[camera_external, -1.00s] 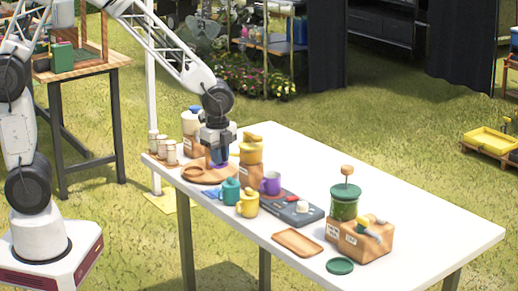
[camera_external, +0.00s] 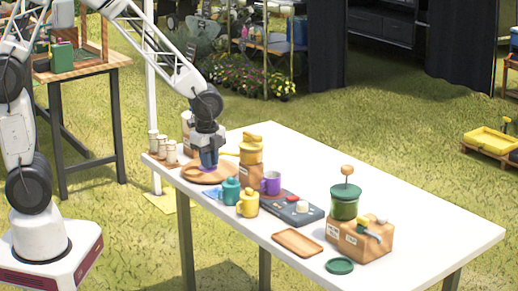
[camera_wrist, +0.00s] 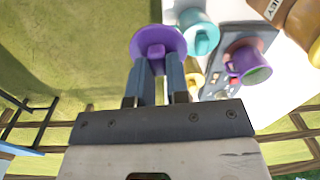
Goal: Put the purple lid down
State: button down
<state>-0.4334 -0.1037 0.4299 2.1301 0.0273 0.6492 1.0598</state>
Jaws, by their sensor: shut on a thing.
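The purple lid (camera_wrist: 158,41) is a round disc with a knob, held between my gripper's two fingers in the wrist view. My gripper (camera_external: 208,164) is shut on it, just above the round wooden tray (camera_external: 196,177) at the table's left end. The lid shows only as a small purple patch (camera_external: 207,168) in the external view. I cannot tell whether it touches the tray. A purple mug (camera_external: 270,183) stands to the right, and it also shows in the wrist view (camera_wrist: 252,66).
A yellow-topped canister (camera_external: 251,150) is just behind. Small jars (camera_external: 162,150) stand at the left edge. The table's right back area is clear.

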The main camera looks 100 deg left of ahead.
jog(key=s+f+n, duration=0.3)
jog(key=s+f, duration=0.3)
jog(key=s, duration=0.7)
jog(key=shift+s+a, duration=0.2)
jog(key=shift+f, duration=0.1)
jog(key=w+a, duration=0.2)
jog(key=w, duration=0.2)
jog(key=w+a+f, duration=0.1)
jog(key=w+a, duration=0.2)
jog(key=w, duration=0.2)
jog(key=w+a, duration=0.3)
jog(key=w, duration=0.1)
jog(key=shift+w+a+f, duration=0.2)
jog(key=shift+w+f, duration=0.05)
jog(key=shift+w, duration=0.1)
jog(key=shift+f, duration=0.1)
jog(key=shift+f, duration=1.7)
jog(key=shift+f, duration=0.1)
jog(key=c, duration=1.1)
grip_release()
